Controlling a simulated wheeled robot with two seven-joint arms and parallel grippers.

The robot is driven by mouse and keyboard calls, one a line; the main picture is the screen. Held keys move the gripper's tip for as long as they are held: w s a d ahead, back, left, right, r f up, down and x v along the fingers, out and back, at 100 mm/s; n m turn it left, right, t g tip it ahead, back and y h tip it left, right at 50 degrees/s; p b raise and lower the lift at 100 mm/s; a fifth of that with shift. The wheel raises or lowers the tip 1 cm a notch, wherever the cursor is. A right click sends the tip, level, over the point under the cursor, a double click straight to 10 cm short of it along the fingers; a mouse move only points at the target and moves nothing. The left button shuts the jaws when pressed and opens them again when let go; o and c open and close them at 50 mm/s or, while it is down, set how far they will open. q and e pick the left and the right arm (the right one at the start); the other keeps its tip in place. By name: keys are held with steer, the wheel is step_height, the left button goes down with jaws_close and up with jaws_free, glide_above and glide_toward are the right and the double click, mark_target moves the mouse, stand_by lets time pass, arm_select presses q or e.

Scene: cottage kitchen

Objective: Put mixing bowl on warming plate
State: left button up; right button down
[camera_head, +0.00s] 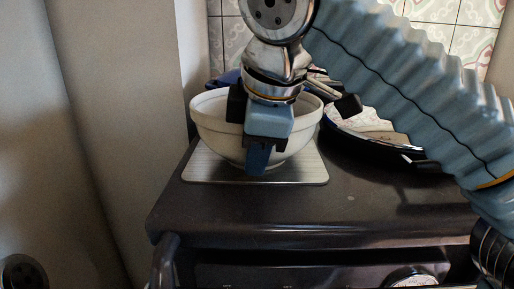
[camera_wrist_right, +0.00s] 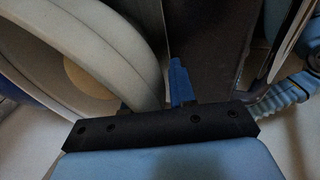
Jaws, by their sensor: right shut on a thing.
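The cream mixing bowl (camera_head: 217,126) sits upright over the silver warming plate (camera_head: 300,176) on the dark stove top; whether its base touches the plate is hard to tell. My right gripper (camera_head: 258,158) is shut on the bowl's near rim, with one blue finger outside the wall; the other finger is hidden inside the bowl. In the right wrist view the bowl's rim (camera_wrist_right: 110,72) runs down to the gripper, and a blue fingertip (camera_wrist_right: 181,84) shows beside it. My left gripper is not in view.
A dark pan (camera_head: 380,150) stands right of the bowl, close to it. A dark blue object (camera_head: 222,79) shows behind the bowl. A wall stands close on the left and tiles at the back. The stove's front strip (camera_head: 320,208) is clear.

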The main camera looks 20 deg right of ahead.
steer(key=c, duration=0.9)
jaws_free()
steer(key=shift+r, duration=0.2)
steer(key=shift+p+v, duration=3.05)
steer(key=shift+v, duration=2.9)
